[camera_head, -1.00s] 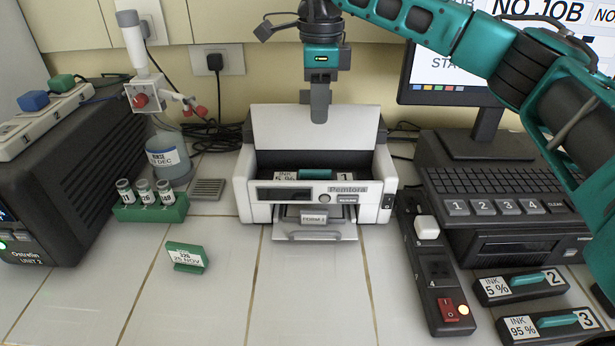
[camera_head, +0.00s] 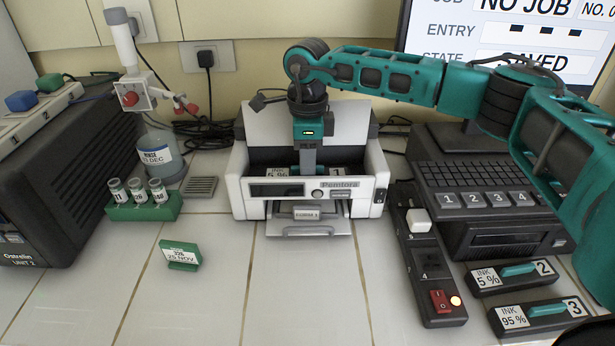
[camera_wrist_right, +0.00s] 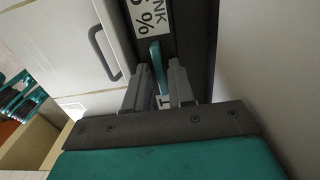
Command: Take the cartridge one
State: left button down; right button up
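Cartridge one (camera_head: 277,172), dark with an "INK 5 %" label and a teal handle, sits in the open top of the white printer (camera_head: 247,205). My right gripper (camera_head: 308,168) points down into the printer over the cartridge's middle and hides part of its handle and label. In the right wrist view, the two grey fingers (camera_wrist_right: 161,72) stand apart on either side of the teal handle (camera_wrist_right: 158,60), with a gap showing. The cartridge's label (camera_wrist_right: 150,18) shows beyond them. My left gripper is not in view.
Cartridges two (camera_head: 483,284) and three (camera_head: 508,320) lie at the lower right, beside a power strip (camera_head: 418,262). A keyboard unit (camera_head: 500,225) stands right of the printer. Left are a green vial rack (camera_head: 145,211) and a green label stand (camera_head: 180,255). The front tiles are clear.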

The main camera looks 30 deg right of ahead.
grip_shut()
jog(key=shift+r, duration=0.1)
dwell(0.5)
